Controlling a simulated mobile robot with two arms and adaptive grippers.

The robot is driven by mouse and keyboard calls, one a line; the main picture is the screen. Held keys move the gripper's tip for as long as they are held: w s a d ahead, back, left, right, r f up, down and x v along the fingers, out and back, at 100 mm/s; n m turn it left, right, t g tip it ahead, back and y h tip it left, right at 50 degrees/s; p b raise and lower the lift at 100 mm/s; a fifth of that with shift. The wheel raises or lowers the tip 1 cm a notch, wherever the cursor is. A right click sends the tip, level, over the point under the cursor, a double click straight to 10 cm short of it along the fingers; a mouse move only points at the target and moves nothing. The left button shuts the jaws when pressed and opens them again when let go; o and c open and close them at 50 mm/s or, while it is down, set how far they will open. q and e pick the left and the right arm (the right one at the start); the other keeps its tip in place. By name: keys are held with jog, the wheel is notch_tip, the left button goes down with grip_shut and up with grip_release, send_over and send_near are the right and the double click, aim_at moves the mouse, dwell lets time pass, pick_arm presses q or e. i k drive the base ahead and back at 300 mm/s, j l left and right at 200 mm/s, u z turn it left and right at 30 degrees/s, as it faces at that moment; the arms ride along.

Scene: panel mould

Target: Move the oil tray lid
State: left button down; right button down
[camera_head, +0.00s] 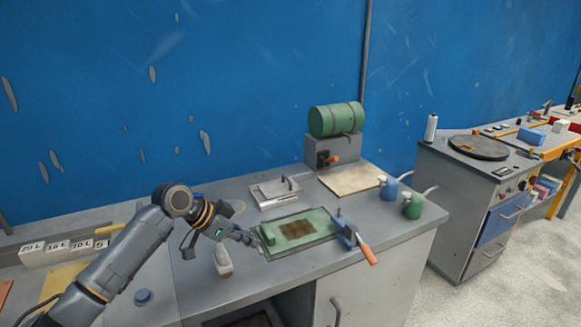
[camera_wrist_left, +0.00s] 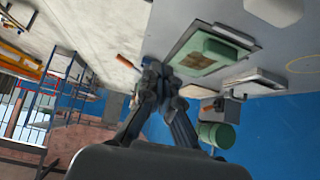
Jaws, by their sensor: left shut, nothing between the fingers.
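A light grey shallow tray (camera_head: 266,198) stands behind the green panel mould, with a flat piece and a small dark upright handle on it. It may be the oil tray with its lid; I cannot tell the two apart. It also seems to show in the left wrist view, a pale tray (camera_wrist_left: 255,84). My left gripper (camera_head: 254,241) is shut and empty at the left edge of the mould, in front of the tray and apart from it. In the left wrist view its fingertips (camera_wrist_left: 163,75) are together. My right gripper is not in view.
The green mould (camera_head: 318,217) has a brown patch inside. An orange-handled tool (camera_head: 365,250) lies at its right end. A pale block (camera_head: 222,262) stands left.

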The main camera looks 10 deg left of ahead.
aim_at(286, 186)
jog(key=i, duration=1.5)
